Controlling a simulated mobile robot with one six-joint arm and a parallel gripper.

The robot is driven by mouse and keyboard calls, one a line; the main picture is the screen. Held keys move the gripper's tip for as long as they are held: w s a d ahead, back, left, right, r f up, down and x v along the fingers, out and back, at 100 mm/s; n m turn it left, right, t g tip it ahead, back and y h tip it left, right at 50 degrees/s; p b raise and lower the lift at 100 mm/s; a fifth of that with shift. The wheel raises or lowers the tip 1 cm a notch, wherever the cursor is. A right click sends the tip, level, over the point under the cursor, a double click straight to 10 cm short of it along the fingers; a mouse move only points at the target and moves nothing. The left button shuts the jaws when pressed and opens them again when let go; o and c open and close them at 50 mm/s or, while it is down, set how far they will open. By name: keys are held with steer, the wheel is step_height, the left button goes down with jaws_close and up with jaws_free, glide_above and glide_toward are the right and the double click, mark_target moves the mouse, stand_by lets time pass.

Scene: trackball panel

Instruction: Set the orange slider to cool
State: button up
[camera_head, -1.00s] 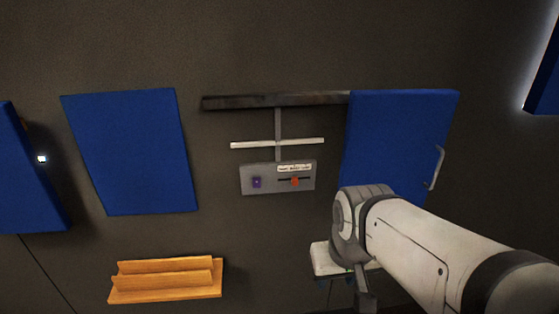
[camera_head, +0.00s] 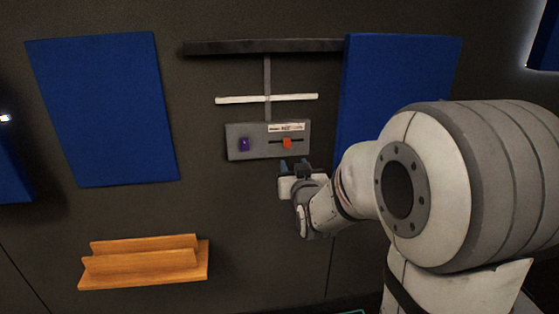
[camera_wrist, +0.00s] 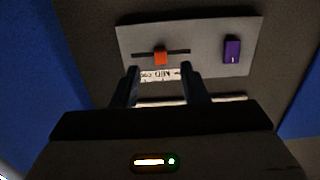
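The orange slider (camera_head: 287,143) sits near the middle of a dark horizontal slot on a grey panel (camera_head: 260,151) on the wall. A white label (camera_head: 286,127) lies above the slot in the head view; its words are too small to read fully. In the wrist view the orange slider (camera_wrist: 160,56) is just beyond my fingertips, between their lines. My gripper (camera_head: 295,164) is just below the slider in the head view. In the wrist view my gripper (camera_wrist: 159,72) has its two fingers apart, with nothing between them. It does not appear to touch the slider.
A purple switch (camera_head: 244,144) is on the same panel, left of the slider in the head view. A white bar (camera_head: 267,99) and a dark rail (camera_head: 260,46) are above. Blue boards (camera_head: 102,110) flank the panel. A wooden shelf (camera_head: 145,263) is at lower left.

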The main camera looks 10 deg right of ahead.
mark_target(288, 144)
steer(key=w+t+b, duration=0.1)
steer(key=w, duration=0.2)
steer(key=w+t+b, duration=0.1)
steer(key=w+t, duration=0.1)
steer(key=w+r+t+b, duration=0.1)
steer(key=w, duration=0.2)
steer(key=shift+w+r+t, duration=0.1)
steer(key=shift+w+t, duration=0.2)
steer(key=shift+t, duration=0.1)
steer(key=shift+c, duration=0.2)
jaws_close()
stand_by(0.4)
